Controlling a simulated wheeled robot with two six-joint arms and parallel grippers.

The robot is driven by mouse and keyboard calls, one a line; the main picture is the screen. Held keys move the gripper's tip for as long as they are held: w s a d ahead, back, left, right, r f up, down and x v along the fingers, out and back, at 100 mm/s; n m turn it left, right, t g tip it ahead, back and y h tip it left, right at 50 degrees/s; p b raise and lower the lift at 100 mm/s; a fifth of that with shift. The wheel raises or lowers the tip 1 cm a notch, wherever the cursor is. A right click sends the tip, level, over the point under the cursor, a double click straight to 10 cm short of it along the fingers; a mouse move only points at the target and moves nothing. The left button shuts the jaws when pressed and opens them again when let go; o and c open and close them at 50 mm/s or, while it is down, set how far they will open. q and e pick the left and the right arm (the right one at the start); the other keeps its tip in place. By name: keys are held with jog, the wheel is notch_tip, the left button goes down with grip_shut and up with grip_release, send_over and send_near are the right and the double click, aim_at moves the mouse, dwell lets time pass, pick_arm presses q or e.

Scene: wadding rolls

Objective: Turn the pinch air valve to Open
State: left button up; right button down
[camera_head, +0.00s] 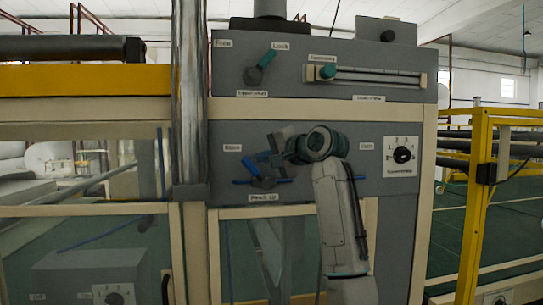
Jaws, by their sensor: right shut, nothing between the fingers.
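The pinch air valve (262,183) is a blue-handled valve on the grey panel's lower half, above a label that reads roughly "Pinch air" (263,198). Blue parts run level across it and slant up to the left. A small label (233,148), perhaps "Open", is up and left of it, and another (367,146) is to the right; both are blurred. My right gripper (276,150) is shut and empty, just above and right of the valve, overlapping part of it in the view. I cannot tell whether it touches the handle. My left gripper is out of view.
Above are a teal-knobbed lever (260,68) and a slider with a teal knob (328,72). A black rotary knob (402,155) is right of my arm. A metal post (188,100) stands left of the panel; a yellow frame (478,190) stands at right.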

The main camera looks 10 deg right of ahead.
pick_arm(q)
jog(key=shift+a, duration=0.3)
pick_arm(e)
jog(key=shift+a, duration=0.55)
jog(key=shift+f, duration=0.1)
